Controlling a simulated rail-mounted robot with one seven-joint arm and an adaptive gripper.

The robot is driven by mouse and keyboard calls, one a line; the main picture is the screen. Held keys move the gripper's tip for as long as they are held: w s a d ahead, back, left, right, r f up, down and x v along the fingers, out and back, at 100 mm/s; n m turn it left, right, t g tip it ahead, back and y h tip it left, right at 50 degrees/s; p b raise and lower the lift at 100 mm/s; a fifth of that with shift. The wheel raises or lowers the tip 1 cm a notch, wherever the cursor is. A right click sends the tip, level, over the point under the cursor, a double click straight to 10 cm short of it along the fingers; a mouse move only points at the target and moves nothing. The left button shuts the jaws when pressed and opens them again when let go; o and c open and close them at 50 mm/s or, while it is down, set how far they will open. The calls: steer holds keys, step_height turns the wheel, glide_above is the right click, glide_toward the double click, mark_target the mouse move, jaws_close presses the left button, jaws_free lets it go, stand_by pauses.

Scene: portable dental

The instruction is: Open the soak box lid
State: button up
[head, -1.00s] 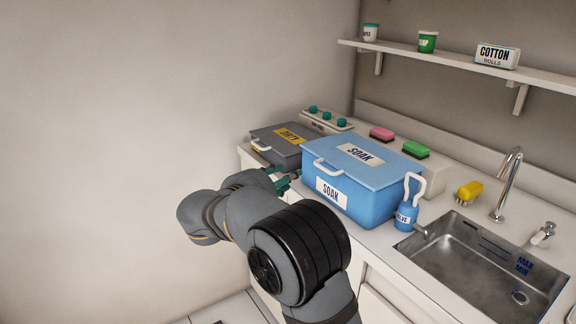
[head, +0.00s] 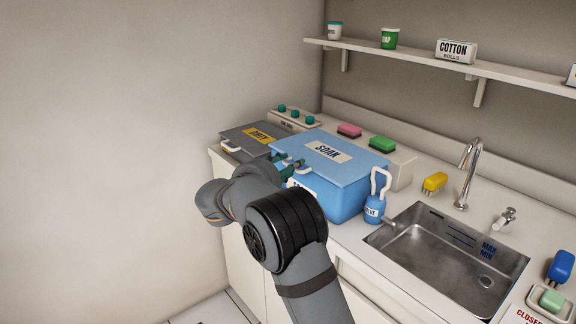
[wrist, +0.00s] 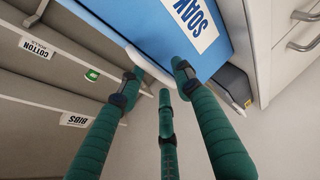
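The blue soak box (head: 338,200) stands on the counter with its lighter blue lid (head: 360,163) lying shut on top. In the wrist view the green fingers (wrist: 155,84) are spread apart. The white handle (wrist: 148,65) shows just beyond the fingertips, between the left and right fingers. I cannot tell whether any finger touches it. The box's SOAK label (wrist: 194,20) is at the top of that view.
A grey dirty box (head: 235,137) stands left of the soak box. A blue bottle (head: 374,210) stands close at its right, before the sink (head: 450,245). Pink (head: 349,130) and green (head: 382,144) sponges lie behind. A shelf (head: 420,65) runs above.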

steer(key=c, duration=0.3)
jaws_close()
stand_by(0.7)
